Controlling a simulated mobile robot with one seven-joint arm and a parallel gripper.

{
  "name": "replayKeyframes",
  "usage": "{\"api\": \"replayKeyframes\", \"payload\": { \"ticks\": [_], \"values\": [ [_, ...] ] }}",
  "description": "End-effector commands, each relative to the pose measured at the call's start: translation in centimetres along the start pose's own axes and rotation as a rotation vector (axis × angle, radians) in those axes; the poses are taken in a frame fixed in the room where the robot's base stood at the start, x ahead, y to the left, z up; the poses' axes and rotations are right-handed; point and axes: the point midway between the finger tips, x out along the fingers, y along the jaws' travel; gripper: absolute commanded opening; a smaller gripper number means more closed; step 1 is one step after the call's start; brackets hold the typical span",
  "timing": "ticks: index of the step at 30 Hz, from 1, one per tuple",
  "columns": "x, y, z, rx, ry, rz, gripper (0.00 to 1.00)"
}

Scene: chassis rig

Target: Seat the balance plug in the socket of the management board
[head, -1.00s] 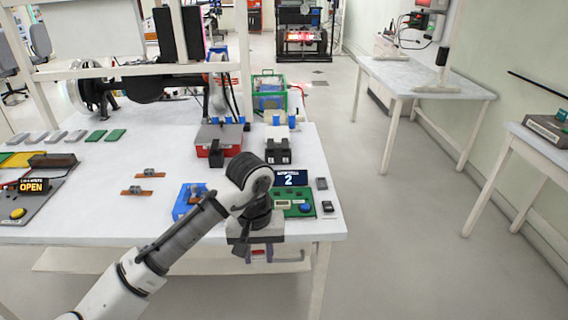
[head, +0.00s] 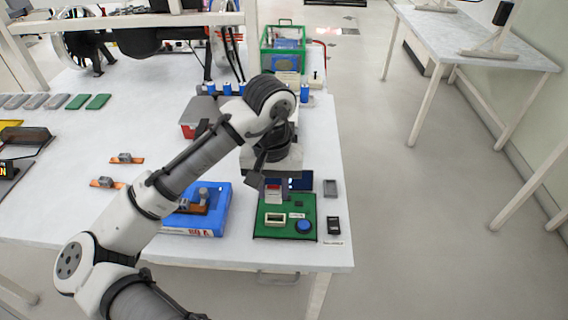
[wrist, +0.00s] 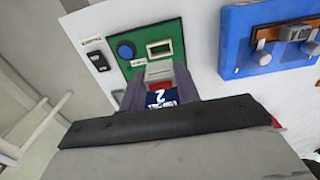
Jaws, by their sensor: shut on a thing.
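The green management board (head: 289,231) lies on the white table near its front right corner. Its pale rectangular socket (head: 274,219) faces up and looks empty; the wrist view also shows this socket (wrist: 159,48). My gripper (head: 272,186) points down at the board's back edge. It is shut on the balance plug (head: 273,195), a small grey and red block. In the wrist view the plug (wrist: 159,72) sits between my fingers, just short of the socket and apart from it in the picture. Its height above the board is hard to tell.
A dark display (head: 301,184) stands behind the board, partly hidden by my gripper. A blue unit (head: 222,210) stands left of the board. A blue button (head: 304,227) is on the board. Small dark items (head: 333,225) lie right of it.

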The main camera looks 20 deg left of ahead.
Motion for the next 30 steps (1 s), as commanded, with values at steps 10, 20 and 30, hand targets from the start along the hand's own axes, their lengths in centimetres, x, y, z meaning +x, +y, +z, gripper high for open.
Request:
{"api": "replayKeyframes", "payload": {
  "ticks": [10,20,30],
  "values": [
    [0.0,0.0,0.0,0.000,0.000,0.000,0.07],
    [-0.2,0.0,0.1,0.000,0.000,0.000,0.07],
    [3.1,0.0,0.2,0.000,-0.001,0.000,0.07]
  ]
}}
